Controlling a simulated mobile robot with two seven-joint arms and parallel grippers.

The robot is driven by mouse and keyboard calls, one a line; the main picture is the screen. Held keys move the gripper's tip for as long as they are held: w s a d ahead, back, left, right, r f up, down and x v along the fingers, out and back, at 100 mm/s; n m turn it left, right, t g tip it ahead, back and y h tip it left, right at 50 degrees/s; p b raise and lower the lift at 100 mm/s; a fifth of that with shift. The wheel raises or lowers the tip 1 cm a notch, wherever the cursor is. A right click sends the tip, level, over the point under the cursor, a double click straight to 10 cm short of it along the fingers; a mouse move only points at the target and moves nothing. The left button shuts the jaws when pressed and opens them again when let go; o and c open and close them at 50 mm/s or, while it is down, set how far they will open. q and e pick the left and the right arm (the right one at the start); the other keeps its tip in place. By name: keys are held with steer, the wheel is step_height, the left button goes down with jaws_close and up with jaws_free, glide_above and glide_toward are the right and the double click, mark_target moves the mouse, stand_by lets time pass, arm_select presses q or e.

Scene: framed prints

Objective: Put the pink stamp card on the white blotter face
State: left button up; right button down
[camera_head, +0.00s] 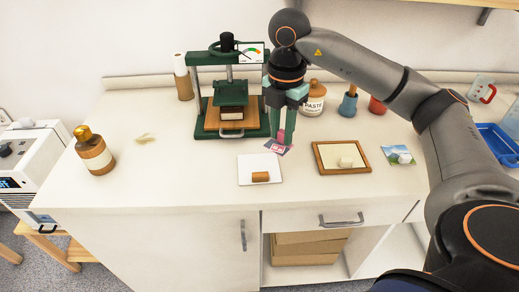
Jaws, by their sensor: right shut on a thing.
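My right gripper (279,141) points down above the back right edge of the white blotter (247,172). It is shut on the pink stamp card (275,149), which hangs tilted at the fingertips with a pink upright part between the fingers. The card seems to be a little above the counter, but I cannot tell the exact gap. The white blotter lies flat near the counter's front, with a small brown block (260,177) on its front part. My left gripper is not in view.
A green press (203,120) stands behind, left of my gripper. A paste jar (313,100) and a blue pot (348,105) are at the back. A wooden frame (326,171) and a picture card (393,160) lie right. An amber bottle (95,157) stands left; the counter between is mostly clear.

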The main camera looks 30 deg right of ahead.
steer(key=w+f, duration=0.1)
steer(key=f, duration=0.1)
steer(key=w+a+f, duration=0.1)
steer(key=w+f, duration=0.2)
steer(key=w, duration=0.1)
steer(key=shift+a+f, duration=0.35)
steer(key=shift+f, duration=0.05)
steer(key=shift+w+f, duration=0.2)
steer(key=shift+f, duration=1.55)
steer(key=shift+f, duration=0.1)
steer(key=c, duration=1.1)
jaws_free()
steer(key=shift+f, duration=0.1)
steer(key=shift+c, duration=0.2)
steer(key=o, duration=0.5)
steer(key=shift+c, duration=0.2)
